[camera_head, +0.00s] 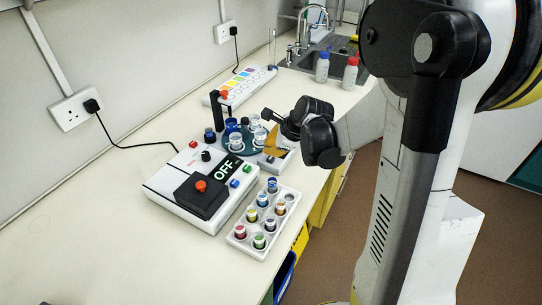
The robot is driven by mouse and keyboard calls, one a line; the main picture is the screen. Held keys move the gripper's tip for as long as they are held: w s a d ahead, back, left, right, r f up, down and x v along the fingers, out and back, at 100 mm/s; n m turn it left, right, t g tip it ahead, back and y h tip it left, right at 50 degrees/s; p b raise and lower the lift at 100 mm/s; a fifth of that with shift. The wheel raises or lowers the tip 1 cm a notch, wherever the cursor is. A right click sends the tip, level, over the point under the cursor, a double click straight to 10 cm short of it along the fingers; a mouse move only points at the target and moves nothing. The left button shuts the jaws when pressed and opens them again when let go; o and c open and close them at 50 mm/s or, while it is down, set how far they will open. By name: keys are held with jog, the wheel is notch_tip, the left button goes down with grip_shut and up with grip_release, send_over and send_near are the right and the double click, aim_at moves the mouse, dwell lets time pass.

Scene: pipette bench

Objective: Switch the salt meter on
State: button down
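A white bench instrument (160,186) stands on the worktop, with a black panel that reads OFF (224,170). I take it to be the salt meter, but no name on it is readable.
A white rack (236,239) of several colour-capped vials stands right of the instrument, near the bench edge. A turntable (222,140) with cups is behind. A colour-patched strip (245,82), sink (296,63) and two bottles (322,67) (350,73) lie farther back. The front-left worktop is clear.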

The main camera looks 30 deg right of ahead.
aim_at(269, 156)
notch_tip(269, 156, up, 6)
jog(key=p, duration=0.4)
dwell(0.3)
